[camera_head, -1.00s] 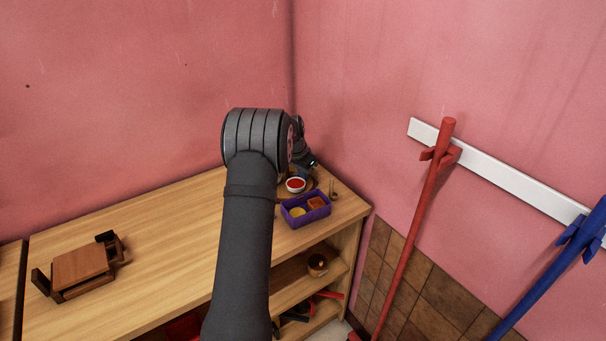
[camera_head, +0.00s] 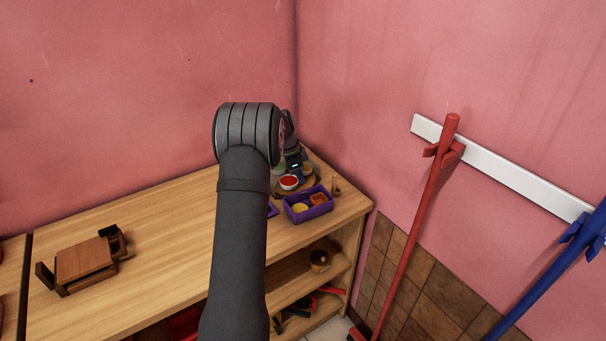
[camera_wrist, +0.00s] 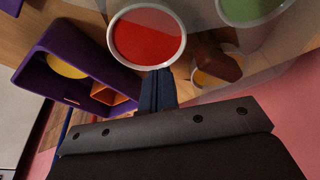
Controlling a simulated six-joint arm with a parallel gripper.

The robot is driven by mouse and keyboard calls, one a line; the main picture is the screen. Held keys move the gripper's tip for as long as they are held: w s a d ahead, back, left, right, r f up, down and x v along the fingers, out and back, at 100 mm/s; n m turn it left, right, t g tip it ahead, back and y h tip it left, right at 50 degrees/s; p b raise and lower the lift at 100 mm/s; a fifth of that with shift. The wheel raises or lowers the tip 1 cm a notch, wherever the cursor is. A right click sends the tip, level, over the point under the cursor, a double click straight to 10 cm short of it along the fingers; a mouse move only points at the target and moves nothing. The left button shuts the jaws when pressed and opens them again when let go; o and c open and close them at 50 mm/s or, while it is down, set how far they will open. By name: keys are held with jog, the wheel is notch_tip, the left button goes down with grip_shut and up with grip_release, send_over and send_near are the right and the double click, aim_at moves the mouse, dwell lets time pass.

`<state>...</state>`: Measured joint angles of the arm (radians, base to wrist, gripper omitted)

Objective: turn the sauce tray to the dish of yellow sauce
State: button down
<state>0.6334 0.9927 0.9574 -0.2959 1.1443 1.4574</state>
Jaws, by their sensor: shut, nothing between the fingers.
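The round wooden sauce tray (camera_head: 312,187) sits near the back right corner of the shelf top. On it are a dish of red sauce (camera_head: 289,182), a dish of green sauce (camera_head: 279,168) and a tan-looking dish (camera_head: 307,170). In the wrist view, the red dish (camera_wrist: 148,38) is just past my fingertips and the green dish (camera_wrist: 248,8) is at upper right. A brown wooden piece (camera_wrist: 218,62) partly covers an orange-yellow patch; I cannot tell its dish clearly. My gripper (camera_wrist: 160,74) is shut and empty, its tips beside the red dish's rim; contact is unclear.
A purple box (camera_head: 308,215) with a yellow round thing and an orange compartment stands in front of the tray. A small purple piece (camera_head: 272,210) shows beside my arm. A wooden holder (camera_head: 85,260) is at left. Walls close in behind and right.

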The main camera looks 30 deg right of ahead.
aim_at(288, 182)
jog(key=m, duration=0.1)
jog(key=a+m, duration=0.1)
jog(key=m, duration=0.1)
jog(key=shift+w+a+g, duration=0.1)
jog(key=shift+a+g, duration=0.15)
jog(key=shift+g, duration=0.15)
jog(key=m, duration=0.1)
jog(key=a+m+y, duration=0.1)
jog(key=m, duration=0.1)
jog(key=shift+w+a+g, duration=0.2)
jog(key=shift+w+g, duration=0.05)
jog(key=shift+g, duration=0.05)
jog(key=shift+w+a+m, duration=0.15)
jog(key=shift+a+m, duration=0.15)
jog(key=shift+m, duration=0.5)
jog(key=shift+w+a, duration=0.15)
jog(key=shift+a, duration=0.05)
jog(key=shift+w+a, duration=0.1)
